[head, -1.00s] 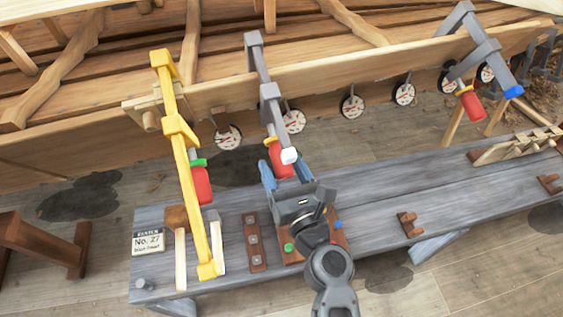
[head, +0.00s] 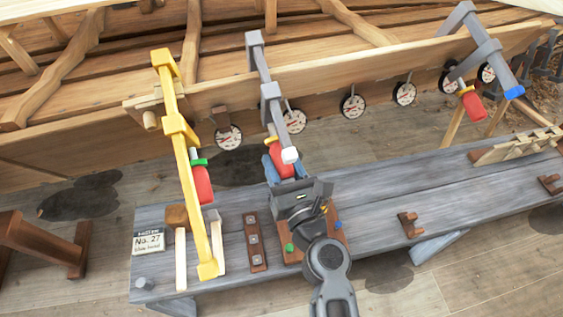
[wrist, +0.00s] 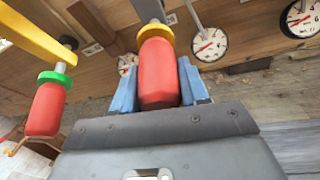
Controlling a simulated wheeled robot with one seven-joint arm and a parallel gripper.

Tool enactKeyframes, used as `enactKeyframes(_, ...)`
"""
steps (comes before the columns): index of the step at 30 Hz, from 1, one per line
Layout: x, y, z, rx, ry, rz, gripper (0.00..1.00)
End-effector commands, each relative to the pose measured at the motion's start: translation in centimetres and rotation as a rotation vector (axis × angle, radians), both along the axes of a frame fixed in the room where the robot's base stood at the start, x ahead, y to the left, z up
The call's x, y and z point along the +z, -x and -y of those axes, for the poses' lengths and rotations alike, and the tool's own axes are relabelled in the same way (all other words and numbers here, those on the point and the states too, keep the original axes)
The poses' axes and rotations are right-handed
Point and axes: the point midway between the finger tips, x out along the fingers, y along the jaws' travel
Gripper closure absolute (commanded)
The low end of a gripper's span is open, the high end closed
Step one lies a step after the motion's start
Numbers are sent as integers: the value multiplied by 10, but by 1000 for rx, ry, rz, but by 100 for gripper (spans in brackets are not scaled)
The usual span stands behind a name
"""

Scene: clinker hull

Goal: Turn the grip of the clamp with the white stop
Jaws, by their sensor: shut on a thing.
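The clamp with the white stop (head: 290,155) is a grey bar clamp on the hull plank, in the middle of the head view. Its red grip (head: 282,162) has a yellow collar at the top; the grip also shows in the wrist view (wrist: 159,75). My gripper (head: 283,168) reaches up from below, and its blue fingers stand on both sides of the red grip, shut on it. In the wrist view the fingers (wrist: 160,90) flank the grip's lower half. The far sides of the grip are hidden.
A yellow clamp (head: 178,130) with a green collar and red grip stands close to the left. A grey clamp with a blue stop (head: 514,92) is at the right. Several round dials (head: 353,106) hang along the plank. A grey bench (head: 380,195) lies below.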

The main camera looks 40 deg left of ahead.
Motion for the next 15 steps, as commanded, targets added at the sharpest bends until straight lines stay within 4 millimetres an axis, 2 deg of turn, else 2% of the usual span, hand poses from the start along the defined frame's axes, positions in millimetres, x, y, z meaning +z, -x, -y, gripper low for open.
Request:
enactKeyframes(8,-1,0,0,-15,20,28,86)
enactKeyframes(15,-1,-1,1,-62,95,135,87)
